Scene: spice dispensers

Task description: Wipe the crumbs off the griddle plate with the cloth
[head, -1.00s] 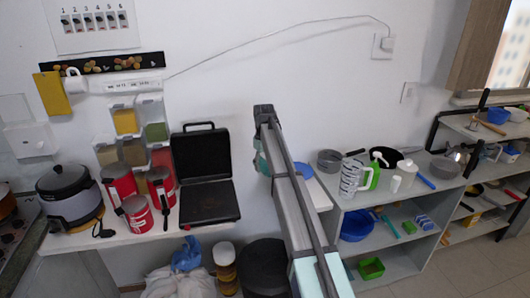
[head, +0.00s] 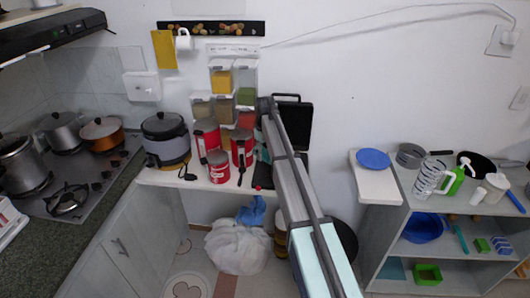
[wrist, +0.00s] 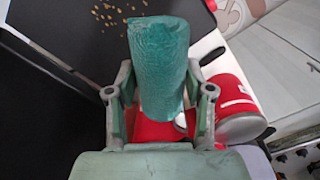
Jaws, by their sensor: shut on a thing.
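My gripper (wrist: 160,92) is shut on a rolled teal cloth (wrist: 158,55), which stands up between its fingers in the wrist view. Tan crumbs (wrist: 120,14) lie scattered on the dark griddle plate (wrist: 45,75), beyond and to the left of the cloth. Whether the cloth touches the plate is unclear. In the head view the griddle's black lid (head: 293,112) stands open against the wall. My arm covers most of the plate, and my gripper and the cloth are hidden there.
Red canisters (head: 219,166) stand close left of the griddle; one (wrist: 232,100) is right beside my gripper in the wrist view. A rice cooker (head: 166,138) stands further left. Spice dispensers (head: 222,78) hang above. A blue plate (head: 373,158) lies on the right shelf.

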